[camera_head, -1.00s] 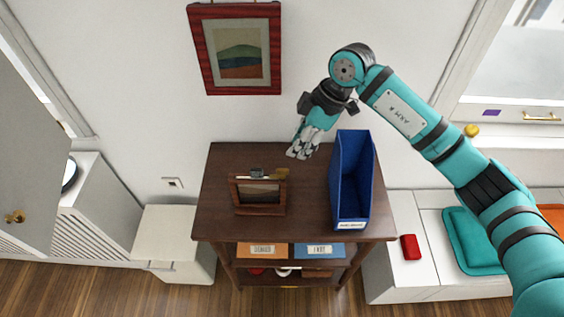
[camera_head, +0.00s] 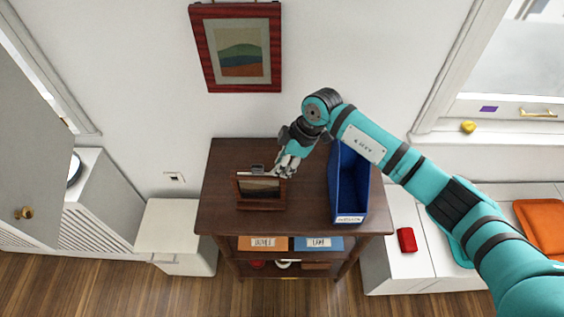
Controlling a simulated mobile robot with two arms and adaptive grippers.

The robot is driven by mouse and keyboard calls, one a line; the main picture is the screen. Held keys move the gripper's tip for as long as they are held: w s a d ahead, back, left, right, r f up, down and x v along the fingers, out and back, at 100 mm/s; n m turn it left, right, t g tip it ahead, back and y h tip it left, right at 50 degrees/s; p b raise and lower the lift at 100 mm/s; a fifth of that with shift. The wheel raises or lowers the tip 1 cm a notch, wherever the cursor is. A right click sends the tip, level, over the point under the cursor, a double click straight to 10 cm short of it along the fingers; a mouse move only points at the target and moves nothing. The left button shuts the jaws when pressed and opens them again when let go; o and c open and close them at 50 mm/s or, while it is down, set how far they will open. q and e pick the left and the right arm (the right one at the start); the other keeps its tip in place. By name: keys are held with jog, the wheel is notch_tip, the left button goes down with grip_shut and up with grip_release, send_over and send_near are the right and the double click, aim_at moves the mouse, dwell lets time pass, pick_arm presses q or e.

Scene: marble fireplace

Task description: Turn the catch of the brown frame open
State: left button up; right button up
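The brown frame (camera_head: 260,205) stands on the dark wooden cabinet top, leaning back a little, with a dark picture in it. Small metal parts (camera_head: 257,169) show at its top edge behind it; the catch is too small to make out clearly. My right gripper (camera_head: 281,172) comes in from the right, its fingertips at the upper right corner of the frame. Whether they touch the catch, and how far the fingers are apart, I cannot tell. My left gripper is not in view.
A blue open bin (camera_head: 349,190) stands close to the right of the frame, under my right arm. The dark cabinet top (camera_head: 225,160) is bare behind and left of the frame. A red-framed picture (camera_head: 240,85) hangs on the wall above.

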grip_shut()
jog(key=shift+n, duration=0.3)
jog(key=n+g+b, duration=0.1)
jog(key=n+b, duration=0.2)
jog(key=shift+w+f+n+g, duration=0.1)
jog(key=shift+n+g, duration=0.2)
jog(key=n+g+h+b, duration=0.1)
jog(key=n+b, duration=0.2)
jog(key=shift+n, duration=0.3)
jog(key=n+b, duration=0.2)
jog(key=n+g+h+b, duration=0.1)
jog(key=n+b, duration=0.2)
jog(key=shift+h, duration=0.3)
jog(key=n+h+b, duration=0.1)
jog(key=n+b, duration=0.3)
jog(key=n, duration=0.1)
jog(key=shift+g+h, duration=0.4)
